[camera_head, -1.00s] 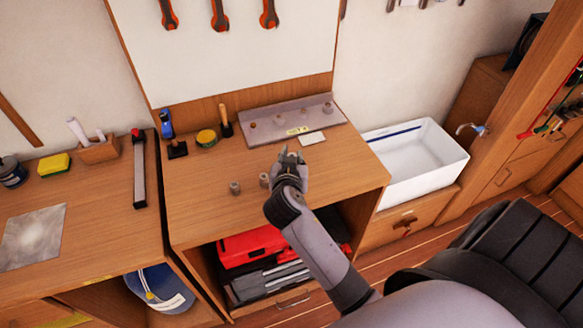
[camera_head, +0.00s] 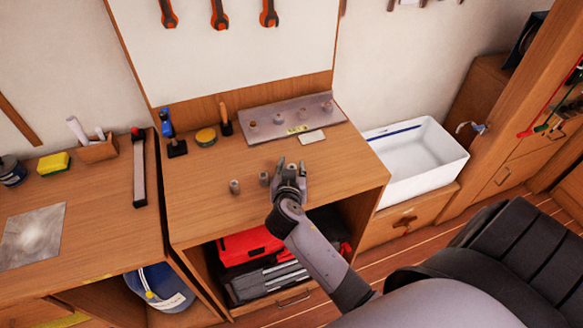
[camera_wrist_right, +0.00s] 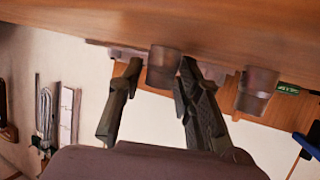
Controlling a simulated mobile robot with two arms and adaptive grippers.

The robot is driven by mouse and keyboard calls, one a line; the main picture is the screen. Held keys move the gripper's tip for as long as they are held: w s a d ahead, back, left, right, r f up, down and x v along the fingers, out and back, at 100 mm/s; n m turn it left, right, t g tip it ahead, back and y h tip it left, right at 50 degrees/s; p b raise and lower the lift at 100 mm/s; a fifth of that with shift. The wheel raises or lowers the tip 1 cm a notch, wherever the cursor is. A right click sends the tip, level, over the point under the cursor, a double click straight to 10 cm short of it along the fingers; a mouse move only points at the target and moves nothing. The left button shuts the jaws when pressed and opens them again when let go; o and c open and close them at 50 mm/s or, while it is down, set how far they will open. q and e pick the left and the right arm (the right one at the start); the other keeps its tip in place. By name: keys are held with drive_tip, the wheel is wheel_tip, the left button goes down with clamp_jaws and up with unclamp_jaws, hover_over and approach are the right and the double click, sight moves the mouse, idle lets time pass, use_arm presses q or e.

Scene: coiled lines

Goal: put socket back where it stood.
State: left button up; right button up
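Three small grey sockets stand on the wooden bench top: a left one (camera_head: 234,187), a middle one (camera_head: 264,178) and a right one (camera_head: 291,168), partly hidden by my right gripper (camera_head: 291,171). In the wrist view, where the bench top is uppermost, the fingers (camera_wrist_right: 160,77) are apart. A socket (camera_wrist_right: 162,68) shows between them with gaps on both sides, and another socket (camera_wrist_right: 257,90) stands to the right. A grey metal rack (camera_head: 266,132) at the back of the bench carries several small upright pieces. My left gripper is not in view.
A white card (camera_head: 312,137) lies in front of the rack. A yellow tin (camera_head: 206,137) and upright tools stand at the back left. The bench's front left is clear.

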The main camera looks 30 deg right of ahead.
drive_tip(key=shift+o, duration=0.6)
drive_tip(key=shift+r, duration=0.1)
drive_tip(key=shift+s+a, duration=0.2)
drive_tip(key=b+v, duration=0.2)
drive_tip(key=v, duration=0.8)
drive_tip(key=shift+s+a+r, duration=0.15)
drive_tip(key=shift+s, duration=0.15)
drive_tip(key=shift+s+a+r, duration=0.2)
drive_tip(key=shift+s+r, duration=0.1)
